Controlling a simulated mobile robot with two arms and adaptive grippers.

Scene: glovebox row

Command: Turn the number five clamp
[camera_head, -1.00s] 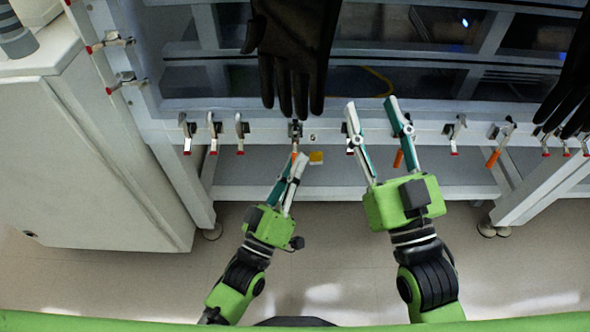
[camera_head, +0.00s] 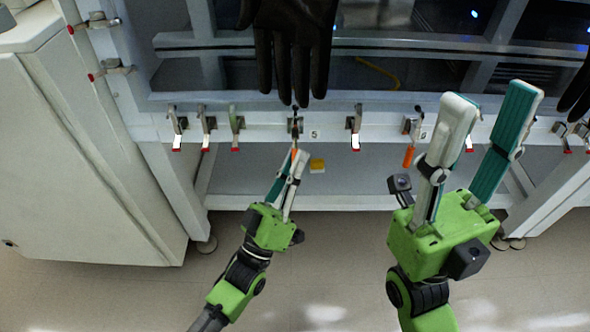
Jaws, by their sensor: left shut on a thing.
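The clamp (camera_head: 295,124) sits on the pale front rail, just left of a small label that seems to read 5 (camera_head: 314,134). Its orange handle hangs down from it. My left gripper (camera_head: 294,156) is shut on that handle from below, and its fingers hide most of it. My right gripper (camera_head: 492,98) is open and empty, raised to the right in front of the rail. It partly hides the clamps behind it.
Other clamps line the rail, including one to the right (camera_head: 354,125) and one with an orange handle (camera_head: 408,155). A black glove (camera_head: 290,45) hangs just above the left gripper. A yellow tag (camera_head: 317,166) shows below the rail. A white cabinet (camera_head: 85,170) stands at left.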

